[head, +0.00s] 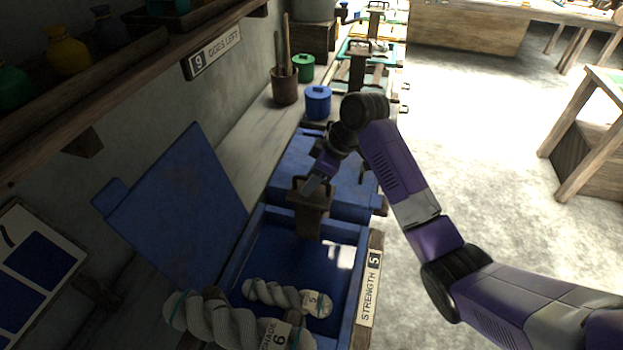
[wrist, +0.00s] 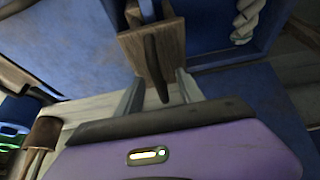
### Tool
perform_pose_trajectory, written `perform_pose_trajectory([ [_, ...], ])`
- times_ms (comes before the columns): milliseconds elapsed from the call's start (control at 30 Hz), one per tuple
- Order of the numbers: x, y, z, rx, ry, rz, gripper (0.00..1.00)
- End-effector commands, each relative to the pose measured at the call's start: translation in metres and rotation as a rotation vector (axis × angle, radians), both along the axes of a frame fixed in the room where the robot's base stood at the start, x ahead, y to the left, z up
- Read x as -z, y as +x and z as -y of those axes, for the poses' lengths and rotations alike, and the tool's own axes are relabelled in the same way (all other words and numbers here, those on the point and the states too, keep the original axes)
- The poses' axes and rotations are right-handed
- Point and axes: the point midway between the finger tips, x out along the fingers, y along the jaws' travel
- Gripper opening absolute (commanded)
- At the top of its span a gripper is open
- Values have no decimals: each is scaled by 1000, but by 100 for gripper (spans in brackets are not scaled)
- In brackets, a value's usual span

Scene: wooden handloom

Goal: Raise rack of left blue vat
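The open blue vat (head: 350,298) is at the lower middle of the head view, with dark blue liquid inside and its lid (head: 185,215) raised at left. A wooden rack post (head: 311,222) with a dark handle stands at the vat's far end. In the wrist view the post (wrist: 152,45) and its dark handle (wrist: 154,68) show near the top centre. My gripper (head: 309,186) is at the top of the post. In the wrist view its two fingers (wrist: 160,90) are apart, with the handle's end between them and gaps on both sides. The rest of the rack is hidden.
A twisted grey skein (head: 287,297) tagged 5 lies at the vat, with a larger skein (head: 225,322) tagged 6 nearer. A closed blue lid (head: 345,180) is just behind. Blue pot (head: 318,102) and brown pot (head: 284,88) stand on the ledge.

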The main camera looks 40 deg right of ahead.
Motion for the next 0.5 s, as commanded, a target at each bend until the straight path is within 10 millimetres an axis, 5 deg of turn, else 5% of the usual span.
perform_pose_trajectory([
  [33,0,0,0,0,0,0,33],
  [200,0,0,0,0,0,0,0],
  [500,-5,0,0,0,-1,0,0],
])
